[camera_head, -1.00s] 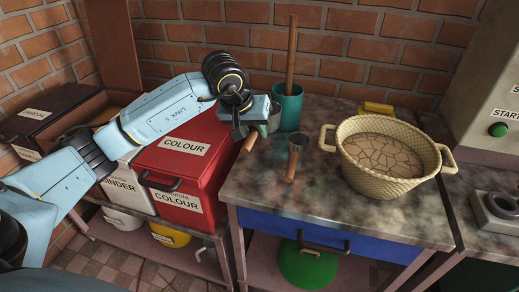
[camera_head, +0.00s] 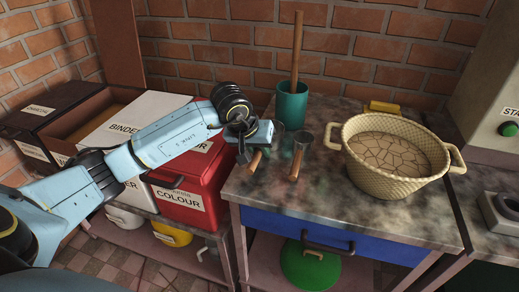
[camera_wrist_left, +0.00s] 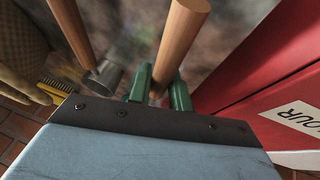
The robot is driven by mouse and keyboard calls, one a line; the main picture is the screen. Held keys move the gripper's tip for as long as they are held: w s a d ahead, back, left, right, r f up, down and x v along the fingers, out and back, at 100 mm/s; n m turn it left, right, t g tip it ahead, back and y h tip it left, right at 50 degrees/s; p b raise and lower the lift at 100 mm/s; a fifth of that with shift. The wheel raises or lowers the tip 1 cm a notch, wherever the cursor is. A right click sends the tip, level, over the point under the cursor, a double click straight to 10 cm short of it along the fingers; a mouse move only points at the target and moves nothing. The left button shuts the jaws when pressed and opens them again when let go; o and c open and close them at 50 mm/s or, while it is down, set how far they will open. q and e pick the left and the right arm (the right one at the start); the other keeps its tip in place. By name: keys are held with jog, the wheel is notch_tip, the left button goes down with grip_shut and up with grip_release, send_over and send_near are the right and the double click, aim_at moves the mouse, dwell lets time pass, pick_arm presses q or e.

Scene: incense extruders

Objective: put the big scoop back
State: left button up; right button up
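My left gripper (camera_head: 243,133) is over the left edge of the stone-topped table (camera_head: 335,205). Its green fingers (camera_wrist_left: 160,92) are closed around the wooden handle of the big scoop (camera_wrist_left: 180,40). That handle (camera_head: 255,160) slants down toward the table's front left; the gripper mostly hides the scoop's cup. I cannot tell whether the scoop touches the table. A second scoop (camera_head: 296,163), with a metal cup and wooden handle, lies just to the right. It also shows beside the gripper in the left wrist view (camera_wrist_left: 105,77). My right gripper is out of view.
A green pot (camera_head: 291,105) with a tall wooden stick stands behind the scoops. A wicker basket (camera_head: 375,185) takes up the table's right part, with a yellow brush (camera_head: 381,107) behind it. The red colour box (camera_head: 190,180) adjoins the table on the left. The table's front middle is clear.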

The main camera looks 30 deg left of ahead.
pick_arm(q)
jog(key=o, duration=0.4)
jog(key=shift+r, duration=0.1)
jog(key=shift+s+r, duration=0.1)
jog(key=shift+r, duration=0.25)
jog(key=p+v, duration=0.2)
jog(key=v, duration=0.9)
jog(key=shift+s+a+r, duration=0.1)
jog(key=shift+s+r, duration=0.05)
jog(key=shift+s, duration=0.05)
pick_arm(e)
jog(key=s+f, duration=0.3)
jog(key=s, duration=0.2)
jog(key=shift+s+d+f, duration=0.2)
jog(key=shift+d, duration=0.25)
